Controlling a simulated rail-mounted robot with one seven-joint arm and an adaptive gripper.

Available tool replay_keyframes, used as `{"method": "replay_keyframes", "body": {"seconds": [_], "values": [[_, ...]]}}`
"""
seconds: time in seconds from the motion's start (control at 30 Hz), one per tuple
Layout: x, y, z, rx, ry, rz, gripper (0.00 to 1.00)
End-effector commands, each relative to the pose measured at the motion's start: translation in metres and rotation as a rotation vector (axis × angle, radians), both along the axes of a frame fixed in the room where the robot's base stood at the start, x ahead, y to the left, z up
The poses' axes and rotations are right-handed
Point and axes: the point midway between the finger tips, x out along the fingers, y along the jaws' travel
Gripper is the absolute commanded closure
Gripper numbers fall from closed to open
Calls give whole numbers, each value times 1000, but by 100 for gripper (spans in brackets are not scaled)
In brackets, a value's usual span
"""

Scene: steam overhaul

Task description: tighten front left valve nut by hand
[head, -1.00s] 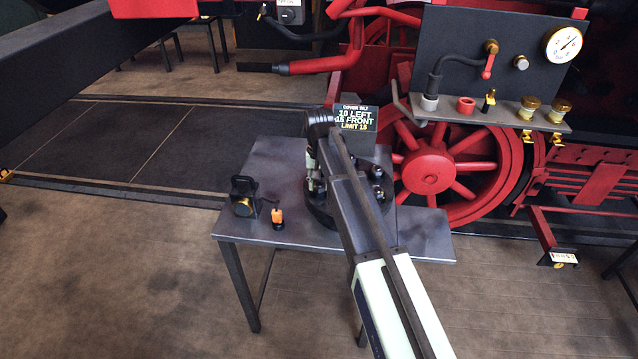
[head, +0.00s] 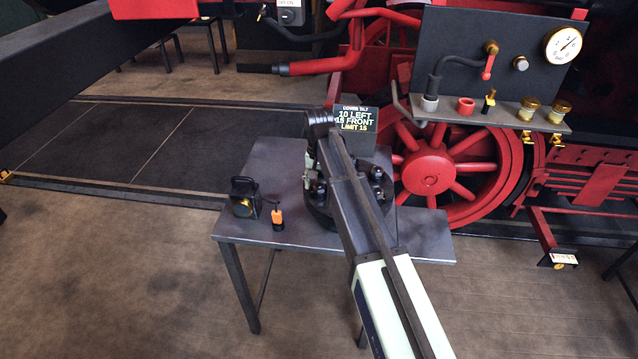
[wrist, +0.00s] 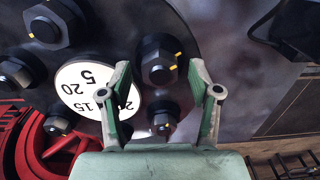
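A round dark valve cover (head: 322,212) sits on the table, largely hidden by my arm in the head view. In the wrist view several dark hex nuts with yellow marks ring a white numbered dial (wrist: 75,85). My gripper (wrist: 160,68) is open, its green fingertips on either side of one nut (wrist: 158,52). I cannot tell whether they touch it, or whether it is the front left one. Another nut (wrist: 162,121) lies between the finger bases. More nuts stand at left, one at the upper left (wrist: 46,24).
A sign (head: 357,119) behind the cover reads cover tilt, 10 left, 15 front, limit 15. A lantern (head: 243,196) and a small orange-topped item (head: 277,216) stand on the left of the table (head: 250,232). A gauge panel (head: 455,50) and red wheel (head: 430,170) are behind.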

Motion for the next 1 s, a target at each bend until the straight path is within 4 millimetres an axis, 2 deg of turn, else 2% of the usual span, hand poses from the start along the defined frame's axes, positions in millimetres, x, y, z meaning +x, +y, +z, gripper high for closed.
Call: {"method": "replay_keyframes", "body": {"seconds": [0.17,0.33,0.8,1.0], "values": [[0,0,1,0,0,1,38],[0,0,14,0,0,1,38],[1,0,98,1,-2,0,38],[0,0,117,0,-1,0,38]]}}
